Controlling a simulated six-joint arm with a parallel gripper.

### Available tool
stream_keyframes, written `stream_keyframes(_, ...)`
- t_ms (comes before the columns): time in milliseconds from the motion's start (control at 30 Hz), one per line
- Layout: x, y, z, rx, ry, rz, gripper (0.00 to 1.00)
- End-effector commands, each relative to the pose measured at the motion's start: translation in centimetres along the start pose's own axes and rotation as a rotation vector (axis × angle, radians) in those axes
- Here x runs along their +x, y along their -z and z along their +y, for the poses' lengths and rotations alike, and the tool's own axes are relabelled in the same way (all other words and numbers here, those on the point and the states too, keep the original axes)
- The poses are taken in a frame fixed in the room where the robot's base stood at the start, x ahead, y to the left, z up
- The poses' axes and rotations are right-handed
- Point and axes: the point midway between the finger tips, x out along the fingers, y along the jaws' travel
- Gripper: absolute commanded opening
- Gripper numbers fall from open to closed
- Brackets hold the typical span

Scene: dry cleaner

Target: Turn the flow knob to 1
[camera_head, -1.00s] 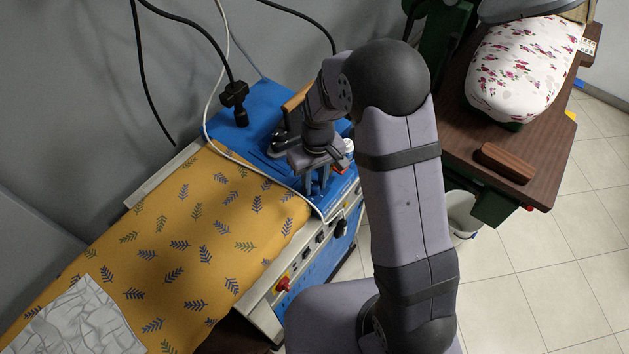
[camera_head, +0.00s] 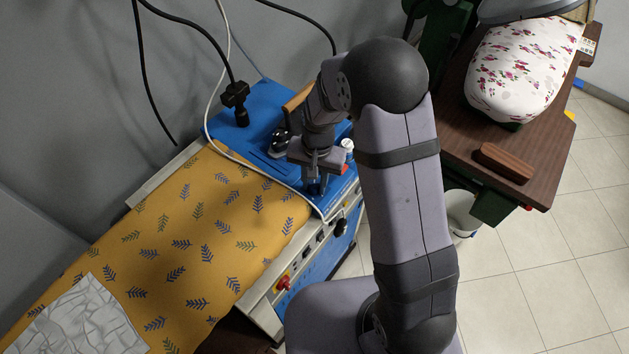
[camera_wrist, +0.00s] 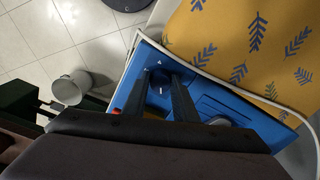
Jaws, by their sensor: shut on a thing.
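The flow knob is a small dark round knob (camera_wrist: 160,85) on the blue top of the ironing unit, with small white marks around it in the wrist view. My gripper (camera_wrist: 160,82) points down at it, one finger on each side, and is shut on it. In the head view my gripper (camera_head: 316,187) is at the front right part of the blue top (camera_head: 258,102), and its fingers and wrist hide the knob. I cannot read which mark the knob points to.
An iron (camera_head: 281,143) and a white-capped item (camera_head: 347,146) stand close to my gripper. A white cable (camera_head: 262,174) runs along the yellow leaf-patterned cover (camera_head: 215,225). A red knob (camera_head: 283,284) and a black knob (camera_head: 341,227) are on the front panel.

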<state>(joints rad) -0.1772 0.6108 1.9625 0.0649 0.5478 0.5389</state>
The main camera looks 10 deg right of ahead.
Motion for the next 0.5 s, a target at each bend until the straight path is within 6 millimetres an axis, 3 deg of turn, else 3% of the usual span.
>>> stream_keyframes(500, -0.11, 0.16, -0.10, 0.041, 0.003, 0.007, 0.03)
